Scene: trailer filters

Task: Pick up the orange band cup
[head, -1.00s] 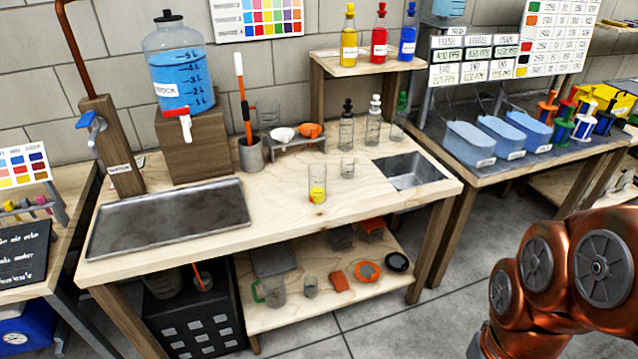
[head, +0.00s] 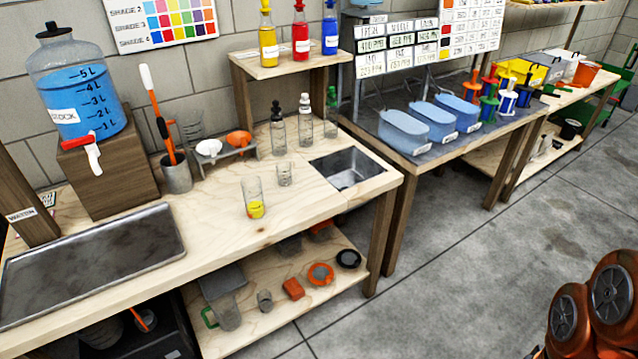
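I cannot make out a clear orange band on any cup. On the wooden bench (head: 320,205) a tall clear glass (head: 251,188) holds yellow at its bottom, and a small clear glass (head: 284,174) stands behind it to the right. A small rack (head: 232,152) behind them holds a white cup-like piece (head: 208,148) and an orange one (head: 239,138). On the lower shelf (head: 262,333) stand a green-handled jug (head: 228,314) and a small grey clear cup (head: 265,300). My gripper is out of view; only my copper arm links show at the lower right.
An orange block (head: 293,289), orange ring (head: 320,273) and black ring (head: 348,259) lie on the lower shelf. A sink (head: 350,172) is at the bench's right end. Dropper bottles (head: 278,135) and a blue-filled dispenser (head: 80,100) stand behind. The floor (head: 440,270) to the right is clear.

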